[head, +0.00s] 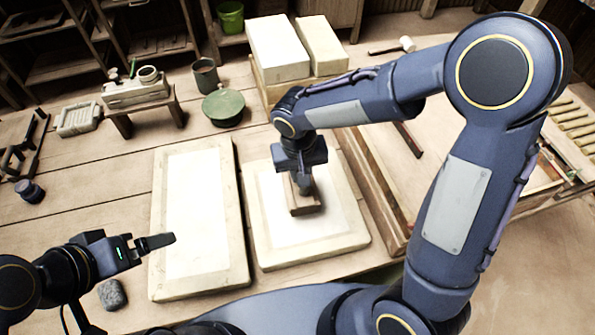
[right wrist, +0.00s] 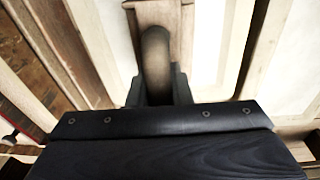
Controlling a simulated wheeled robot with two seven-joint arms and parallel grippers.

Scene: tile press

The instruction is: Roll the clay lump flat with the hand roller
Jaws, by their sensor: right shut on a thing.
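My right gripper (head: 303,190) points down over the right-hand pale slab (head: 345,235) and is shut on a wooden hand tool. The tool's flat brown base (head: 304,208) shows on or just over the slab's white middle; contact cannot be told. In the right wrist view, the tool's rounded handle (right wrist: 155,62) stands between the dark fingers (right wrist: 157,88). I cannot make out a separate clay lump or a cylinder on the tool; the gripper and arm hide part of the slab. My left gripper (head: 160,241) is over the left slab's near-left edge, seen side-on, holding nothing visible.
A second pale slab (head: 203,272) lies left. A grey lump, perhaps stone (head: 112,294), lies front left. White blocks (head: 278,50) stand behind. A green round thing (head: 223,103), dark mug (head: 206,75) and small bench (head: 143,103) stand back left. A wooden frame (head: 375,190) borders the right.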

